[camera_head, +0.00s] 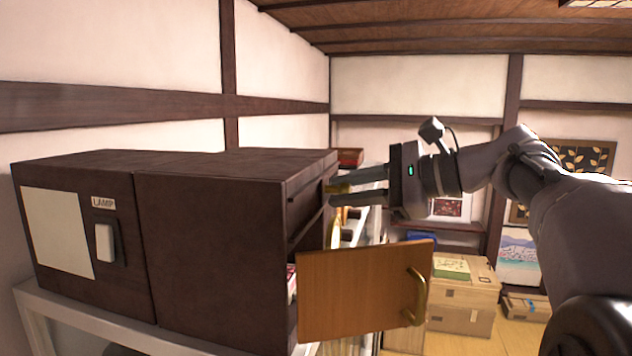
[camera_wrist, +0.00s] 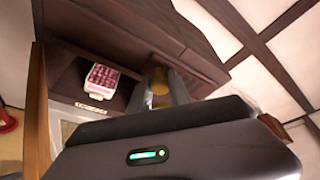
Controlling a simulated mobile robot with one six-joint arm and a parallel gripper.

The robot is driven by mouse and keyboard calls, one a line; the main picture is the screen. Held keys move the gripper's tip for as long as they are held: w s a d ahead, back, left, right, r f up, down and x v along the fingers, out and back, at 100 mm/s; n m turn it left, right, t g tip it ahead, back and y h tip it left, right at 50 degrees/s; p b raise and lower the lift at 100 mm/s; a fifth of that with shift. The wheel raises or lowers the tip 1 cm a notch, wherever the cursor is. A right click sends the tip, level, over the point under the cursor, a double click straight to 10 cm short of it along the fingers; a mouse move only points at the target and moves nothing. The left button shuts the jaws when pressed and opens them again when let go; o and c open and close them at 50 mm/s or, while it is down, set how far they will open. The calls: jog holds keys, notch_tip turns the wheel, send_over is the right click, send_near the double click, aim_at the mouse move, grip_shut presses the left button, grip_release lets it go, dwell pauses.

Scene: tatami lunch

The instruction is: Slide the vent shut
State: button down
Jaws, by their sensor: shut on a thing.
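The dark brown cabinet (camera_head: 210,230) stands at the left, its front edge-on in the head view. My gripper (camera_head: 337,194) is at the upper part of that front, its fingers pointing at it. It is shut on a brass-coloured knob (camera_wrist: 160,88), which shows between the fingers in the wrist view. The knob sits by a dark strip (camera_wrist: 190,66) above the cabinet's opening; I take this strip to be the vent. The fingers hide part of it, and I cannot tell how far it stands open.
The cabinet's wooden door (camera_head: 355,293) hangs open below my gripper, with a brass handle (camera_head: 418,297). A white box with pink contents (camera_wrist: 103,77) lies inside the opening. A lamp switch (camera_head: 105,243) is on the cabinet's side. Cardboard boxes (camera_head: 465,290) stand behind on the floor.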

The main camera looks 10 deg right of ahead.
jog(key=shift+w+d+f, duration=0.1)
jog(key=shift+f, duration=0.1)
jog(key=c, duration=1.5)
grip_release()
jog(key=shift+o, duration=1.3)
jog(key=shift+w+d, duration=0.2)
jog(key=shift+w, duration=0.05)
jog(key=shift+s+r, duration=0.15)
jog(key=shift+s, duration=0.15)
jog(key=b+v, duration=0.1)
jog(key=v, duration=1.6)
jog(key=shift+w, duration=0.15)
jog(key=shift+d, duration=0.15)
